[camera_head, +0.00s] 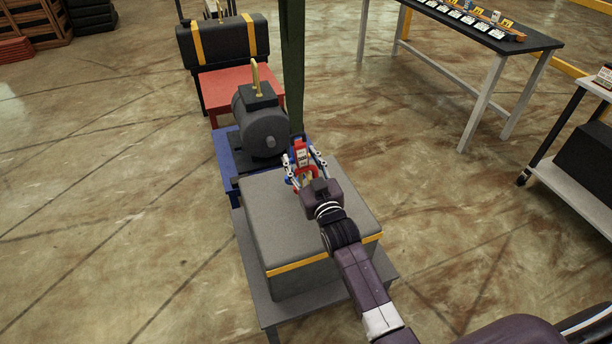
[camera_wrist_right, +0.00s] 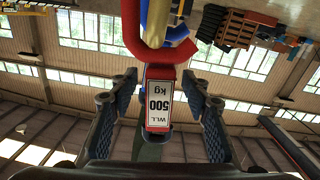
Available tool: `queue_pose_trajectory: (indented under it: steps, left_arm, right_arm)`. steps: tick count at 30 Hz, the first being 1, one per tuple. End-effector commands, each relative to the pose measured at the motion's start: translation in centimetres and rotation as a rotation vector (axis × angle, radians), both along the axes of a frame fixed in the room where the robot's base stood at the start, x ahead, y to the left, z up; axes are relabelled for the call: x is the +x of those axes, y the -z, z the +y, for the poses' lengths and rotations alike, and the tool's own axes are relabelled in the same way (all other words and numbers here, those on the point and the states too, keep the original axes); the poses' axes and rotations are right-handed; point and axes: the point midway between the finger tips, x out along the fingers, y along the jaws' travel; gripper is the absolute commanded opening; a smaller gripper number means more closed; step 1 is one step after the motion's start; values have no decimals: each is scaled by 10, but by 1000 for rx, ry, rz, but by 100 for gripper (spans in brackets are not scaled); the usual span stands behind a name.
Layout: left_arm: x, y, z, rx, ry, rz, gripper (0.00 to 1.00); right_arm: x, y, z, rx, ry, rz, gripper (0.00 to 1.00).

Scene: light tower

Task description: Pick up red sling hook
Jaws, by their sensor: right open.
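The red sling hook (camera_head: 300,150) is in front of my right gripper, above the far edge of a grey box, in the head view. In the right wrist view its red hook curve (camera_wrist_right: 133,38) is at the top, and its white "WLL 500 kg" label (camera_wrist_right: 159,104) faces the camera. My right gripper (camera_head: 303,162) is open, with one finger on each side of the labelled body. A gap shows on both sides in the wrist view (camera_wrist_right: 161,88), so the fingers look apart from it. My left gripper is out of view.
The grey box (camera_head: 275,225) with a yellow stripe lies under my right arm. Behind it stand a dark motor (camera_head: 262,125) with a lifting eye, a green post (camera_head: 292,60) and a black case (camera_head: 222,42) on a red stand. A dark table (camera_head: 480,30) is at upper right.

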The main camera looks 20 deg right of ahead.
Motion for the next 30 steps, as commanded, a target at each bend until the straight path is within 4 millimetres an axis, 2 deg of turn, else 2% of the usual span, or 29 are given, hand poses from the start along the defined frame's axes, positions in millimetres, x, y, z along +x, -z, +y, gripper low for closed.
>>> queue_pose_trajectory:
  steps: [2,14,16,26,30]
  left_arm:
    - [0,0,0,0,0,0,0]
    - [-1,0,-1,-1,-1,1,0]
    - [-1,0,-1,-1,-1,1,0]
    - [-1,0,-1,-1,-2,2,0]
    - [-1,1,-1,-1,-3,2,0]
  right_arm:
    - [0,0,0,0,0,0,44]
    - [-1,0,0,0,0,0,0]
    - [0,-6,0,0,0,-11,0]
    - [0,-8,0,-1,0,-11,0]
    - [1,-17,0,-1,-1,-13,0]
